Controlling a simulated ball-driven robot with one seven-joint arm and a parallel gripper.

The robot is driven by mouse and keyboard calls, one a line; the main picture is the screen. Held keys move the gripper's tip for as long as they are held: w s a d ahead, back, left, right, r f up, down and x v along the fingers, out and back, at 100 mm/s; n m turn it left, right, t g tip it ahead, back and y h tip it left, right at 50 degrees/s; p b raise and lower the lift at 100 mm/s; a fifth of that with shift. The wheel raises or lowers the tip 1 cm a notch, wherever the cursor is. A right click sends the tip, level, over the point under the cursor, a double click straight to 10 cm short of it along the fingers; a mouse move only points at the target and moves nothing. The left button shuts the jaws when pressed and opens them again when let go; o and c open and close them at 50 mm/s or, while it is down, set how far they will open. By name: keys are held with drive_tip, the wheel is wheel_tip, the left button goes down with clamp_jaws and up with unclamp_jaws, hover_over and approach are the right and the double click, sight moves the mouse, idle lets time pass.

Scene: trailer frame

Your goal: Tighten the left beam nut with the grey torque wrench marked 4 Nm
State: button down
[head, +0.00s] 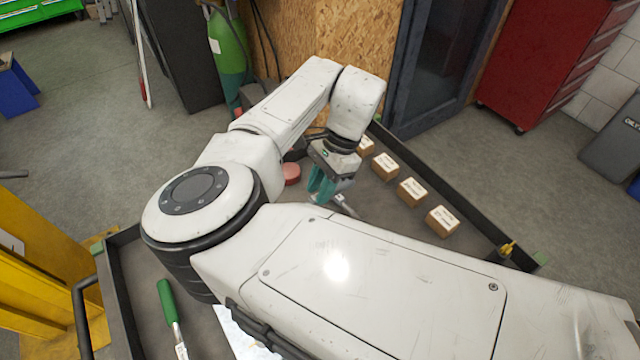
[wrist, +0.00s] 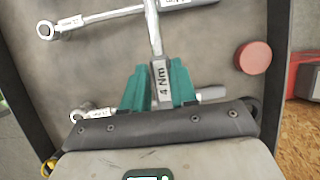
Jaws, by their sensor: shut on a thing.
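The grey torque wrench (wrist: 157,45) has a label reading 4 Nm and runs up from between my fingers in the wrist view. My gripper (wrist: 156,88), with teal fingers, is shut on it at the label. In the head view my gripper (head: 326,186) is low over the dark tray, with a grey piece of wrench (head: 345,206) showing beside it. I cannot tell whether the wrench is clear of the tray. Two other grey wrenches with ring ends, one at upper left (wrist: 68,24) and one at lower left (wrist: 82,114), lie nearby. I cannot make out the left beam nut.
The tray (head: 480,243) has a raised dark rim. Several small labelled boxes (head: 411,191) stand along its right side. A round red piece (wrist: 253,58) lies near the wrench. A green-handled tool (head: 167,302) lies at front left. My arm hides much of the tray.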

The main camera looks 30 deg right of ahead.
drive_tip(key=shift+s+r+m+p, duration=0.2)
drive_tip(key=shift+s+m+p, duration=0.1)
drive_tip(key=shift+s+p, duration=0.3)
drive_tip(key=shift+s+a+f+m+t+p, duration=0.15)
drive_tip(key=shift+s+m+p, duration=0.15)
drive_tip(key=shift+s, duration=0.3)
drive_tip(key=shift+s+f+m+t+p, duration=0.15)
drive_tip(key=shift+s+m+p, duration=0.15)
drive_tip(key=shift+s, duration=0.25)
drive_tip(key=shift+s+r, duration=0.1)
drive_tip(key=shift+r, duration=0.05)
